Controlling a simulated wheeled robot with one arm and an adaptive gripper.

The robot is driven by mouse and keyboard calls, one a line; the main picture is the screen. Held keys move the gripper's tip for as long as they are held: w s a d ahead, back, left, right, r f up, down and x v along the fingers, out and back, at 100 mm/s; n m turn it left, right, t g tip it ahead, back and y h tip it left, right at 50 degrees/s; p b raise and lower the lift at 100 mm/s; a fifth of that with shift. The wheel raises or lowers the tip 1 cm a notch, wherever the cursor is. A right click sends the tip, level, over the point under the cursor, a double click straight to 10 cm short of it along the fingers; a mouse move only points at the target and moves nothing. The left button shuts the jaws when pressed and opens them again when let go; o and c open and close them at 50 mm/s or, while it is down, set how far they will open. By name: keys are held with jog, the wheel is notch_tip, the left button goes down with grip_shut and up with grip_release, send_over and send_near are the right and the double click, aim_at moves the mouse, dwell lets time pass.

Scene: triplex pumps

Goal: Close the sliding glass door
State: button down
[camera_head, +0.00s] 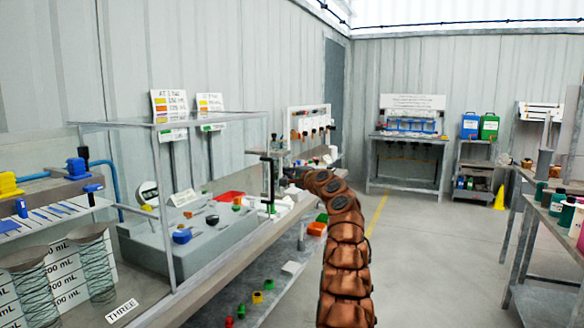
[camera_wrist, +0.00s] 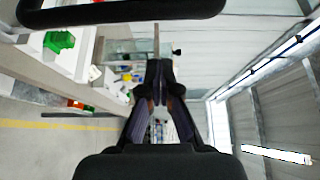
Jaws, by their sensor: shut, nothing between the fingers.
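A clear glass enclosure with a thin grey frame (camera_head: 168,240) stands on the workbench at the left in the head view. A black upright handle (camera_head: 268,184) shows at its right end, on what looks like the sliding glass door. How far the door stands open is hard to tell, as the glass is nearly invisible. My gripper (camera_wrist: 160,68) is shut and empty in the wrist view. In the head view my arm reaches to just right of the handle; whether they touch is unclear. A dark rounded bar (camera_wrist: 120,12) crosses the top of the wrist view close to the camera.
A grey pump block (camera_head: 205,240) sits inside the enclosure. Wire-wrapped cylinders (camera_head: 95,265) stand at front left. Small coloured parts (camera_head: 257,297) lie on the lower shelf. Another table (camera_head: 545,185) stands at the right, with clear floor (camera_head: 430,260) between.

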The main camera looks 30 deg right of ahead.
jog(key=a, duration=0.1)
jog(key=a+b, duration=0.2)
jog(key=shift+w+a, duration=0.25)
jog(key=shift+a, duration=0.05)
dwell(0.8)
jog(key=shift+a, duration=0.1)
jog(key=shift+a+b, duration=0.1)
jog(key=shift+b, duration=0.2)
dwell(0.4)
